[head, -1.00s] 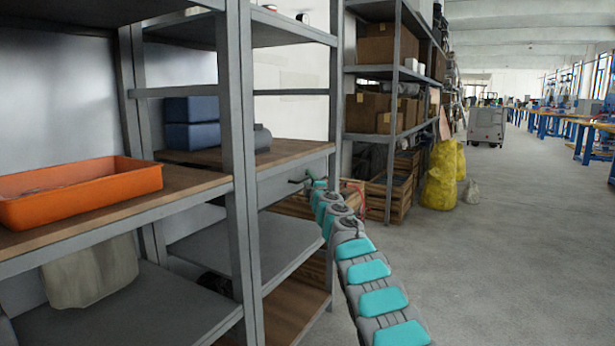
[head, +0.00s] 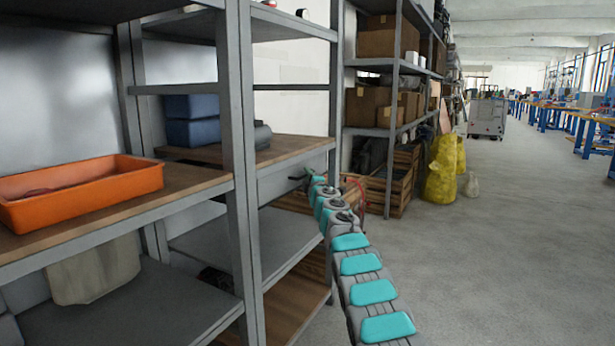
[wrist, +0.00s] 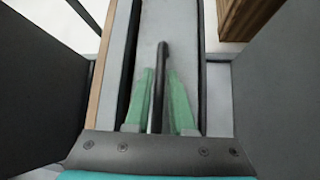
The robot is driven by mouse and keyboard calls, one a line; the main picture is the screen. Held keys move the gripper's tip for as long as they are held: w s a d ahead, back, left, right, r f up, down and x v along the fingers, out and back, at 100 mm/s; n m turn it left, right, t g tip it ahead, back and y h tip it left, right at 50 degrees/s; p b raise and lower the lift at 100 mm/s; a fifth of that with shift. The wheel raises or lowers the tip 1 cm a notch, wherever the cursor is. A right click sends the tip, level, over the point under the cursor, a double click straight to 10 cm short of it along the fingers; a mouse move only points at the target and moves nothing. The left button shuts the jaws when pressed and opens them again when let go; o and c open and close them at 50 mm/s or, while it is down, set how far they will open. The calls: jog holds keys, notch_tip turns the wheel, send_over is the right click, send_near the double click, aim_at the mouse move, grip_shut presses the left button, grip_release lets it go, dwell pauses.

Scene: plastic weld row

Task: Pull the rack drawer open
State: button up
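The rack drawer has a grey front (head: 275,184) under the wooden shelf of the right rack bay and looks closed. Its dark handle (head: 298,178) sticks out from that front. My gripper (head: 312,180) is at the handle at the end of my teal and grey arm. In the wrist view the two green fingers (wrist: 160,88) stand on either side of the black handle (wrist: 162,60), with thin gaps showing between. The drawer front (wrist: 180,30) shows behind them as a grey strip. Contact at the fingertips is hard to judge.
A rack post (head: 240,170) stands left of the drawer. An orange tray (head: 80,190) and blue boxes (head: 192,120) sit on the shelves. Wooden crates (head: 385,190) and yellow bags (head: 441,172) stand beyond. The floor (head: 500,270) on the right is clear.

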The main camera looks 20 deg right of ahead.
grip_shut()
dwell(1.0)
